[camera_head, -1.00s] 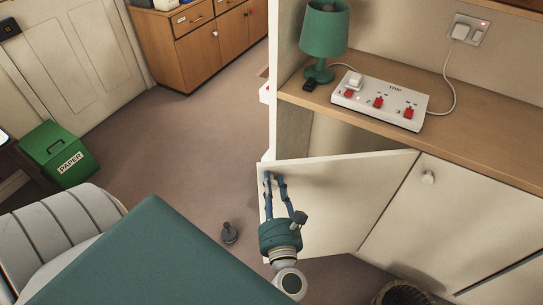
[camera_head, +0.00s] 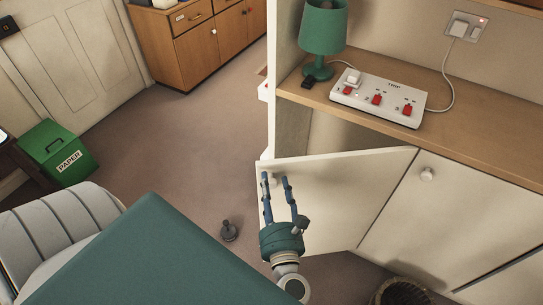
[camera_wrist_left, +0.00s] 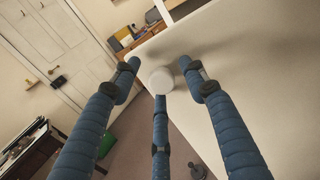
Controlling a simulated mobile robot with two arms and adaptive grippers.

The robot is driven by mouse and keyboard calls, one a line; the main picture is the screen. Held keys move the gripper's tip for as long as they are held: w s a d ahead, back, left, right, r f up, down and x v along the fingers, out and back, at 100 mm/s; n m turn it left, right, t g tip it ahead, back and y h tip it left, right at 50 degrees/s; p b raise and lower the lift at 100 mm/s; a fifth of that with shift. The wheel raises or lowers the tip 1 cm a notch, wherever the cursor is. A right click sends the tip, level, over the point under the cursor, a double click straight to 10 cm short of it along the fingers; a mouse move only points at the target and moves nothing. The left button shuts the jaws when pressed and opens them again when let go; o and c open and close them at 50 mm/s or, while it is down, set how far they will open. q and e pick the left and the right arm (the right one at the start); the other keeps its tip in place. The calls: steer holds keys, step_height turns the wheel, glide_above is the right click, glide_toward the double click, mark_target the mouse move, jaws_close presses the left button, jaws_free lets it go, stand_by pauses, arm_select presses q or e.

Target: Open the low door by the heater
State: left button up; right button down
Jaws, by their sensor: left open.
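The low white cupboard door (camera_head: 345,205) under the wooden shelf stands ajar, swung out at its left side, with a dark gap above it. Its round white knob (camera_head: 273,181) is near the free left edge. My left gripper (camera_head: 276,190) is in front of that knob with its blue fingers open. In the left wrist view the knob (camera_wrist_left: 161,80) sits between and just beyond the fingertips, and the fingers look apart from it. My right gripper is not in view. No heater can be made out.
A closed white door (camera_head: 448,222) with its own knob is to the right. A dark basket (camera_head: 402,292) stands below it. A small dark object (camera_head: 229,231) lies on the floor. A green paper bin (camera_head: 58,153) and a striped chair (camera_head: 62,222) are left.

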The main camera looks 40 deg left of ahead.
arm_select(q)
steer(key=v, duration=0.6)
steer(key=shift+s+d+r, duration=0.1)
